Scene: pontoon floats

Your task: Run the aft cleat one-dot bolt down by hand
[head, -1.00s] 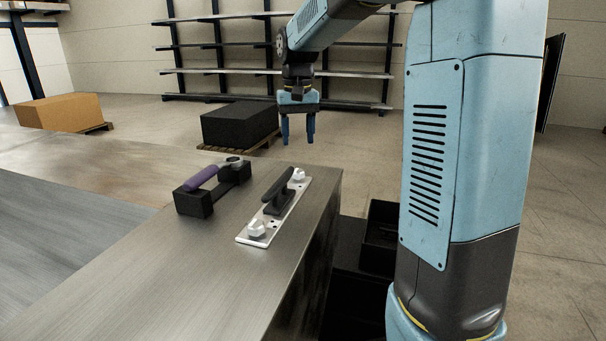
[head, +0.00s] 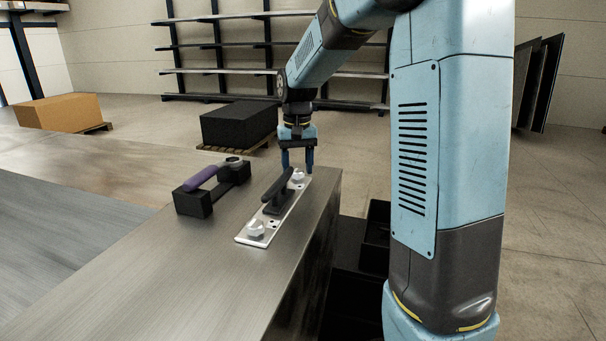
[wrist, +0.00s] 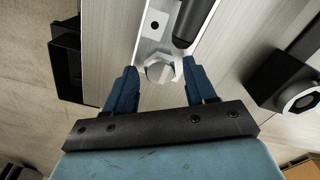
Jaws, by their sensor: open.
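The cleat is a dark horn on a pale plate (head: 246,240) on the metal bench. A white bolt head (head: 256,228) stands at the plate's near end and another (head: 298,176) at its far end. My gripper (head: 297,170) points down at the far end, open and empty. In the wrist view the far bolt's faceted head (wrist: 160,70) lies between the two fingertips, one on each side, with gaps showing. The height of the fingertips against the head is hard to judge. I cannot make out any dot marks on the bolts.
A purple-handled tool (head: 203,177) rests on a black holder (head: 194,205) left of the cleat. The bench's right edge runs close beside the plate. Dark bins (head: 376,236) stand below that edge. The near bench top is clear.

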